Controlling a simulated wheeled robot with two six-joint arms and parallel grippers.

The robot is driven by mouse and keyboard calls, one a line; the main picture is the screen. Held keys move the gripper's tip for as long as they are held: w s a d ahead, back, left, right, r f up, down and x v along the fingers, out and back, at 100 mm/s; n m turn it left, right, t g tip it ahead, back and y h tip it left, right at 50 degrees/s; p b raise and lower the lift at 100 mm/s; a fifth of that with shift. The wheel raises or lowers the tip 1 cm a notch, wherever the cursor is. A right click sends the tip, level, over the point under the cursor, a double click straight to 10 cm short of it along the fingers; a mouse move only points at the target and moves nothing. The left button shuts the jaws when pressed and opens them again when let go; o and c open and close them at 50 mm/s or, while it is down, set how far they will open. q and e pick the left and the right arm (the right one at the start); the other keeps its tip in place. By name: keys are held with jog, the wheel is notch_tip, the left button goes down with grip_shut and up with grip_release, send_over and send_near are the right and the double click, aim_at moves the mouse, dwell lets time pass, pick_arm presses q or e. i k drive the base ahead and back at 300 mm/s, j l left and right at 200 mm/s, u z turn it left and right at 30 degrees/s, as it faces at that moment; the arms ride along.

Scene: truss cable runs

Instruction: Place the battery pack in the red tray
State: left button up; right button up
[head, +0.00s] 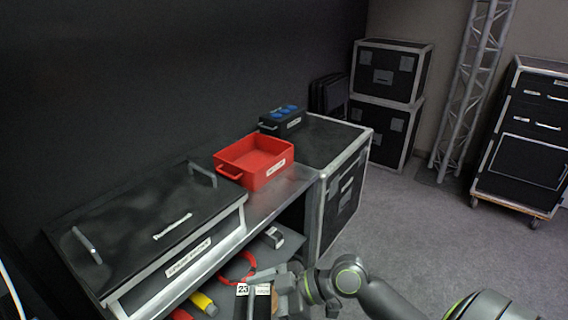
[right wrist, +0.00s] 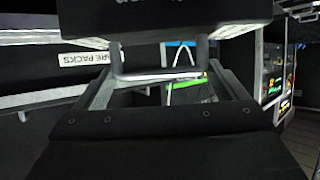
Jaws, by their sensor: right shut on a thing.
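The red tray (head: 284,174) is an open box with a handle and a white label. It stands on the metal bench top, and its visible inside looks empty. My right gripper (head: 264,276) is low in front of the bench, well below the tray. It is shut on the grey handle (right wrist: 160,76) of a dark pack, which I take to be the battery pack (right wrist: 165,18). In the head view the pack (head: 256,308) shows white labels, one reading 23, and is cut off by the bottom edge. My left gripper is out of view.
A black case labelled SPARE PACKS (head: 135,235) stands left of the tray. A black box with blue sockets (head: 282,121) sits behind it. The lower shelf holds a red cable loop (head: 252,268), a yellow item (head: 203,303) and a small grey box (head: 271,237). Open floor lies right.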

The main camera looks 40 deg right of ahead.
aim_at(254, 167)
jog(key=i+l, duration=0.15)
jog(key=l, duration=0.2)
jog(key=i+l, duration=0.35)
jog(key=l, duration=0.3)
jog(key=i+l, duration=0.15)
jog(key=l, duration=0.2)
jog(key=z, duration=0.05)
